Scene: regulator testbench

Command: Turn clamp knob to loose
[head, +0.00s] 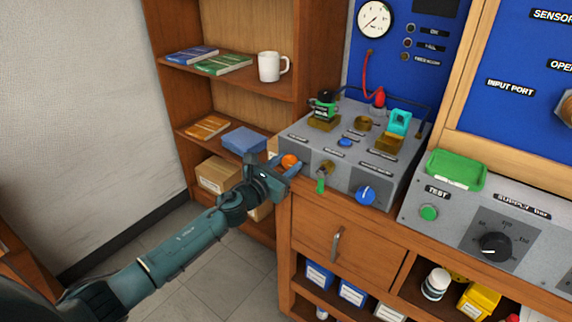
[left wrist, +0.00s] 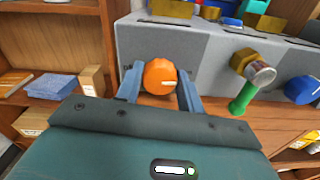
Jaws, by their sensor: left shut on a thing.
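The orange clamp knob (head: 290,161) is on the left part of the grey test box's (head: 345,185) front face. In the left wrist view the orange knob (left wrist: 160,76) sits between my two blue fingers, with a pale mark on its face pointing right. My left gripper (head: 290,172) reaches in from the left and is shut on the knob. In the left wrist view the left gripper (left wrist: 160,92) has a finger on each side of the knob. My right gripper is not in view.
A green-handled brass valve (head: 322,178) and a blue knob (head: 365,195) are right of the orange knob on the same face. A supply panel (head: 440,215) stands further right. Shelves with a white mug (head: 270,67) and a blue box (head: 243,140) are behind left.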

